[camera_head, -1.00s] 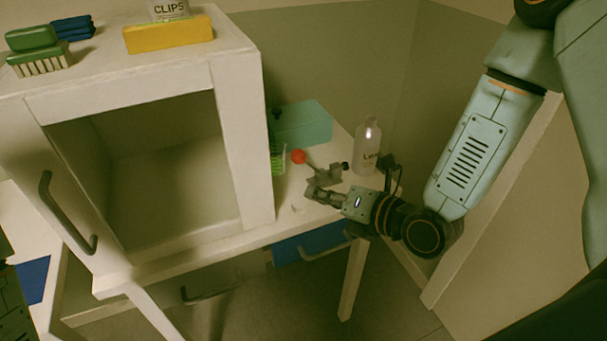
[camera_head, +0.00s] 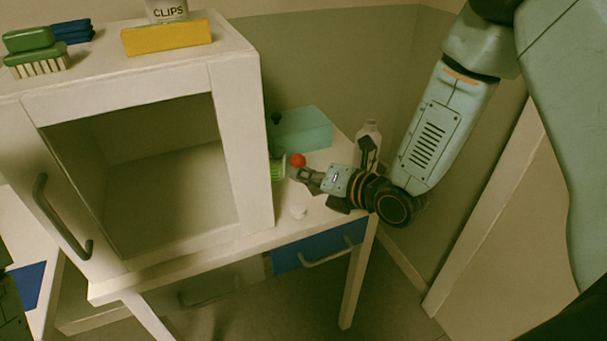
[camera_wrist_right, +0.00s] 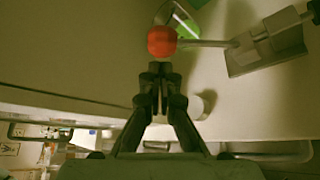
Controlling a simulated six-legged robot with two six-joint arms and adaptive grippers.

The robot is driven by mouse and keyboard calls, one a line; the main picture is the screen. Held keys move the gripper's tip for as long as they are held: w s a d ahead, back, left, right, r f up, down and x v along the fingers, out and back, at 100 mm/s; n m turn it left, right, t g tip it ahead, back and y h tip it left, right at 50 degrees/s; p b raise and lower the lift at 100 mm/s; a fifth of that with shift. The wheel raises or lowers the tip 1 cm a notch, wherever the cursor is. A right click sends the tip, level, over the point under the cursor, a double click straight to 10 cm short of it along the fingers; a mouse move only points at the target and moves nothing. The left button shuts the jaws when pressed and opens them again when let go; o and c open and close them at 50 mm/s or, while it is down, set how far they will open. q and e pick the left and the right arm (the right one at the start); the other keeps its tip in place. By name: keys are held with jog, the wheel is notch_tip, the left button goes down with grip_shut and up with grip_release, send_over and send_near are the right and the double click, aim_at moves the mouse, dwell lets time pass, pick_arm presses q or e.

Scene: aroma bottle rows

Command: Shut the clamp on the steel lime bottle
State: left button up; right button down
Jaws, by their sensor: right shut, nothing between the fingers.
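The clamp shows as a red ball knob (camera_head: 298,160) on a metal rod, behind my right fingertips. In the right wrist view the red knob (camera_wrist_right: 162,41) sits just beyond the fingertips, and its rod runs right to a grey metal bracket (camera_wrist_right: 265,45). My right gripper (camera_head: 297,174) is shut and empty; its fingertips (camera_wrist_right: 158,70) lie close to the knob, and I cannot tell if they touch. I cannot identify a steel lime bottle.
A small white round object (camera_head: 298,211) lies near the table's front edge, above a blue drawer (camera_head: 315,248).

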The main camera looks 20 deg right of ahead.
aim_at(303, 157)
jog(key=shift+w, duration=0.1)
jog(key=shift+d, duration=0.1)
dwell(0.3)
jog(key=shift+d+r+m, duration=0.15)
jog(key=shift+r+m, duration=0.05)
jog(key=shift+m, duration=0.1)
jog(key=shift+d+r+y, duration=0.1)
jog(key=shift+y, duration=0.3)
jog(key=shift+d+r+m+t+y+p, duration=0.35)
jog(key=shift+d+r+m, duration=0.2)
jog(key=shift+d+m, duration=0.35)
jog(key=shift+w+d+r+m+t+y, duration=0.1)
jog(key=shift+d+r+m+t+y, duration=0.05)
jog(key=shift+d+m+t+y, duration=0.15)
jog(key=shift+w+d+r+m+t+y, duration=0.1)
jog(key=shift+d+m+y, duration=0.05)
jog(key=shift+d+m, duration=0.25)
jog(key=d+f+m+t+y+b, duration=0.1)
jog(key=d+m+t+b, duration=0.3)
jog(key=m, duration=0.5)
jog(key=d+b, duration=0.2)
jog(key=d, duration=0.1)
jog(key=shift+w+d+y, duration=0.2)
jog(key=shift+d+y, duration=0.2)
